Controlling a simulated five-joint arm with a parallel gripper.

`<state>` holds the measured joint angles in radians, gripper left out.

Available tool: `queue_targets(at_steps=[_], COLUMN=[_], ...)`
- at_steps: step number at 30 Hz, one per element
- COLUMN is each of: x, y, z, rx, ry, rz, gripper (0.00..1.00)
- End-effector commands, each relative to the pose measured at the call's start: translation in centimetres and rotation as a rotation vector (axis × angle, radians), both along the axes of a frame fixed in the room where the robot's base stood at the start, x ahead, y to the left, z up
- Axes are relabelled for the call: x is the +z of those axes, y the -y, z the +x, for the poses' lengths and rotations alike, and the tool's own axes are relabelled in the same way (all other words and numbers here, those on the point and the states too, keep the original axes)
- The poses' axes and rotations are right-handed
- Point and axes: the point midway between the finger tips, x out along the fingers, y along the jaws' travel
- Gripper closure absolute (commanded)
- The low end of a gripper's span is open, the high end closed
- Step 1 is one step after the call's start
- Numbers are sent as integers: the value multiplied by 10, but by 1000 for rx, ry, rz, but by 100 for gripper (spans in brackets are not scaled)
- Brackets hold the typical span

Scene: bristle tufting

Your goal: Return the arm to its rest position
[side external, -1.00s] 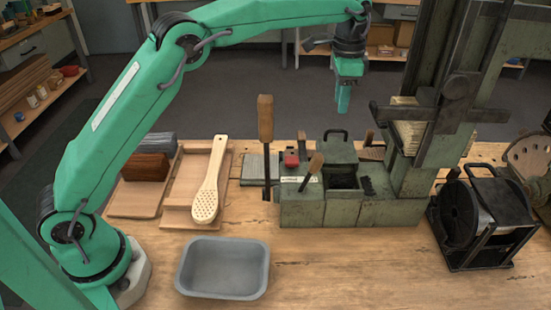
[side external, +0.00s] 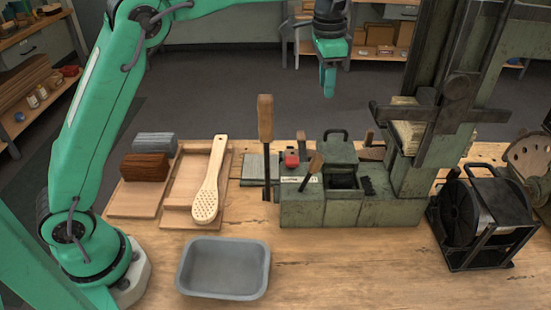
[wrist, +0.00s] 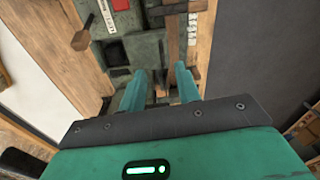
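My green gripper (side external: 328,90) hangs above and behind the tufting machine in the side view, high over the floor beyond the bench and clear of everything. In the wrist view its two fingers (wrist: 163,78) stand apart with nothing between them. A wooden brush (side external: 211,180) with a long handle and a perforated head lies on a wooden tray (side external: 181,186), left of the machine. The grey-green machine (side external: 305,208) has a wooden-handled lever (side external: 265,118) and a red button (side external: 291,160); part of it shows below my fingers in the wrist view.
A grey bin (side external: 223,290) stands at the bench's front. Brown (side external: 145,167) and grey (side external: 155,142) bristle bundles sit on a board at the left. A black wire spool (side external: 468,215) and a tall press column (side external: 425,75) stand at the right. The front bench is bare right of the bin.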

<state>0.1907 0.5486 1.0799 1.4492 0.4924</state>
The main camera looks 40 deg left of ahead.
Motion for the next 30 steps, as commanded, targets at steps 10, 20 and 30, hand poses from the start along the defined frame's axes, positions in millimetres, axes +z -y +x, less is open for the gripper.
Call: queue_targets(at_steps=[10, 20, 30], x=[37, 53, 51], y=[-30, -54, -75], z=[-55, -114, -180], rx=[132, 253, 378], ry=[81, 156, 232], rz=[-24, -51, -83], gripper=[67, 67, 67])
